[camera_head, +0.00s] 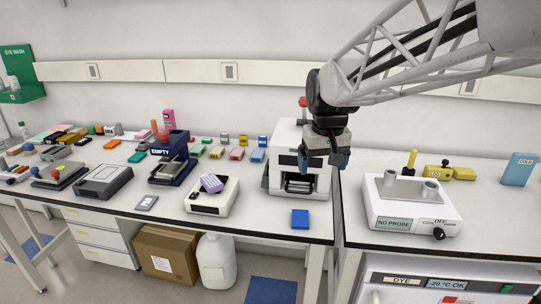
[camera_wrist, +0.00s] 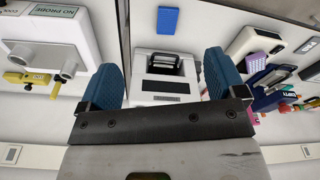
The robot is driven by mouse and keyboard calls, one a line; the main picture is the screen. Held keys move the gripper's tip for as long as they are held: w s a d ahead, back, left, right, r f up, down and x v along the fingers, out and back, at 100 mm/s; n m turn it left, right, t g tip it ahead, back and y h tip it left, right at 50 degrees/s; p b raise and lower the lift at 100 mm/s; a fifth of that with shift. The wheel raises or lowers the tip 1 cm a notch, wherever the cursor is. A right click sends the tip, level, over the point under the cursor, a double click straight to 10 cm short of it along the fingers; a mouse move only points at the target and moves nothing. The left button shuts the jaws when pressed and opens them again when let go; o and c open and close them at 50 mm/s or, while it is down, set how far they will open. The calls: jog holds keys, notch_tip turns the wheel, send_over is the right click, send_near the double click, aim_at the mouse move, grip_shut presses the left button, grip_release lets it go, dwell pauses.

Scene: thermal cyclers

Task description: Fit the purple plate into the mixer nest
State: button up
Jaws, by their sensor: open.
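The purple plate (camera_head: 211,183) lies on top of a small white device (camera_head: 208,204) with a black front panel, probably the mixer. The plate looks tilted and askew there; the nest beneath it cannot be made out. In the wrist view the purple plate (camera_wrist: 258,63) is at the right, next to the white device (camera_wrist: 250,40). My gripper (camera_head: 325,164) is open and empty, pointing down, in front of the tall white machine and well to the right of the plate. Its two blue fingers show spread apart in the wrist view (camera_wrist: 164,78).
The tall white machine (camera_head: 312,207) with an open slot stands close by my gripper. A blue block (camera_head: 300,219) lies before it. A navy device marked EMPTY (camera_head: 168,172) stands left of the plate. A NO PROBE unit (camera_head: 375,207) stands on the right bench, past a gap.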

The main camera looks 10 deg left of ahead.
jog(key=w+a+f+n, duration=0.1)
jog(key=w+a+f, duration=0.1)
jog(key=w+a, duration=0.45)
jog(key=w+a+f+n, duration=0.15)
jog(key=w+a, duration=0.25)
jog(key=a, duration=0.5)
jog(key=n+g, duration=0.1)
jog(key=n, duration=0.1)
send_over(211, 180)
jog(key=f, duration=0.8)
jog(key=shift+d, duration=0.4)
jog(key=shift+a+f, duration=0.3)
jog(key=shift+a, duration=0.15)
jog(key=shift+f, duration=1.3)
jog(key=shift+s+f, duration=0.1)
jog(key=shift+f, duration=2.5)
